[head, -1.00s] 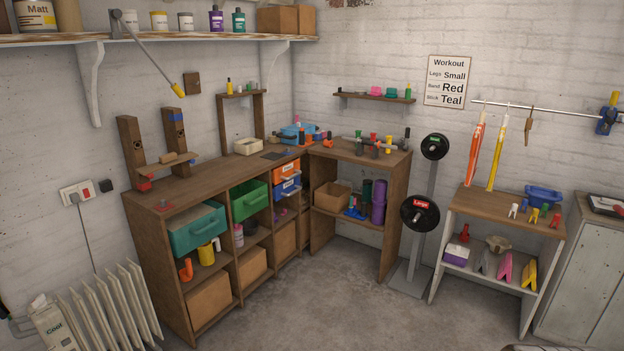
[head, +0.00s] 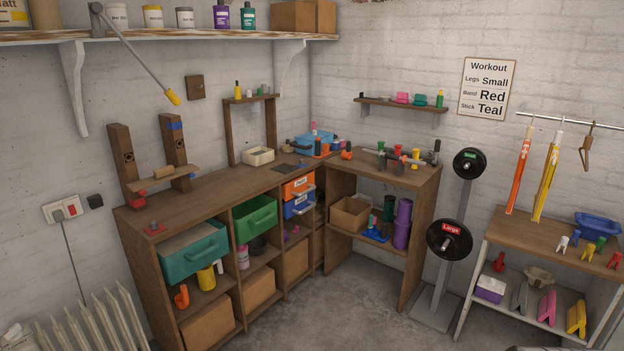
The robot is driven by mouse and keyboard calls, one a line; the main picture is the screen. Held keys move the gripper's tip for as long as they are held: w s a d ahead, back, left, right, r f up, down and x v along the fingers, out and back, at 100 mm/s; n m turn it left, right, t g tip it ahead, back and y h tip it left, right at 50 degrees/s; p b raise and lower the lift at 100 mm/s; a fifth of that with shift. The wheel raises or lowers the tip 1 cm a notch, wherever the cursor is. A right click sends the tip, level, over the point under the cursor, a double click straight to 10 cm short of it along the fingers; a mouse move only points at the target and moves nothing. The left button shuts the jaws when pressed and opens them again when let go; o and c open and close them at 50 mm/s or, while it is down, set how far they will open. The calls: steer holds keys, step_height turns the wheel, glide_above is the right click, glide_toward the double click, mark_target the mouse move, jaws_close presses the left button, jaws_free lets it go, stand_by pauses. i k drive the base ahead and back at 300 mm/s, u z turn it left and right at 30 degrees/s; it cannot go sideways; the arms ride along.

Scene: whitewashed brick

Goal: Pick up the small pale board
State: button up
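I cannot pick out the small pale board with certainty. A small light-wood piece (head: 164,173) lies on a brown crosspiece (head: 178,184) at two upright wooden posts (head: 174,150), on the left end of the brown workbench (head: 215,205). It is too small to tell whether it is a board. My gripper is not in view.
Bare concrete floor (head: 345,295) lies in front of the bench. A radiator (head: 85,330) stands at the lower left. A weight stand (head: 455,255) and a low shelf unit (head: 490,232) stand at the right. A lever (head: 140,55) hangs below the wall shelf (head: 200,38).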

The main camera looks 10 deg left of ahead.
mark_target(166, 173)
steer(key=u, duration=0.15)
steer(key=i, duration=0.85)
steer(key=u, duration=0.45)
steer(key=i, duration=0.8)
steer(key=u, duration=0.9)
steer(key=i, duration=0.5)
steer(key=u, duration=1)
steer(key=i, duration=1.05)
steer(key=u, duration=0.45)
